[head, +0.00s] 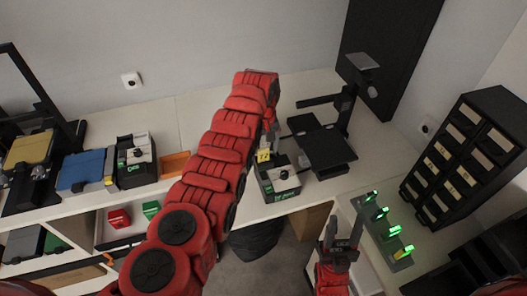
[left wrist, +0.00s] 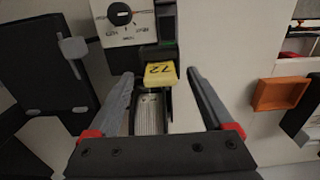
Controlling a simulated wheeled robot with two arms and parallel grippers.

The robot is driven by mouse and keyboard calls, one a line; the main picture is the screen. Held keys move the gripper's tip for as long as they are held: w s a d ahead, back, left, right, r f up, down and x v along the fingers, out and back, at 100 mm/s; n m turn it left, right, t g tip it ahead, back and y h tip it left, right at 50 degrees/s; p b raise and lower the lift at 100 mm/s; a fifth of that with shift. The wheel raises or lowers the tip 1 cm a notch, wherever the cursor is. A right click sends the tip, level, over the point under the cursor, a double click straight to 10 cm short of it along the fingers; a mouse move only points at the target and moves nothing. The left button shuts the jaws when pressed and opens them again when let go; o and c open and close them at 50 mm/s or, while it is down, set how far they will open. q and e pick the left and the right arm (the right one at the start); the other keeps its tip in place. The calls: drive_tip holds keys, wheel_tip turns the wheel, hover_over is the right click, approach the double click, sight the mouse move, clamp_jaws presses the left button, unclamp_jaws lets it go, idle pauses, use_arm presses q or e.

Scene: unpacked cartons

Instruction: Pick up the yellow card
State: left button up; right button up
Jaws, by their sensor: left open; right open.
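The yellow card (head: 263,155) stands at a small grey and black device with a dial (head: 284,184) on the table. In the left wrist view the card (left wrist: 159,74) shows a dark number and sits at the end of the device's slot. My left gripper (left wrist: 160,76) is open, with one finger to each side of the card in that view; a gap shows on both sides. I cannot tell how far the fingertips are from it in depth. In the head view my left arm partly hides this gripper. My right gripper (head: 344,228) is open and empty at the lower right.
A black stand with a plate (head: 325,148) is right of the device. A rack with green-lit units (head: 388,230) and a black drawer cabinet (head: 465,155) are further right. An orange tray (head: 175,163) and another dial device (head: 136,160) are on the left.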

use_arm(q)
drive_tip(key=shift+s+f, duration=0.1)
drive_tip(key=shift+f, duration=0.6)
clamp_jaws()
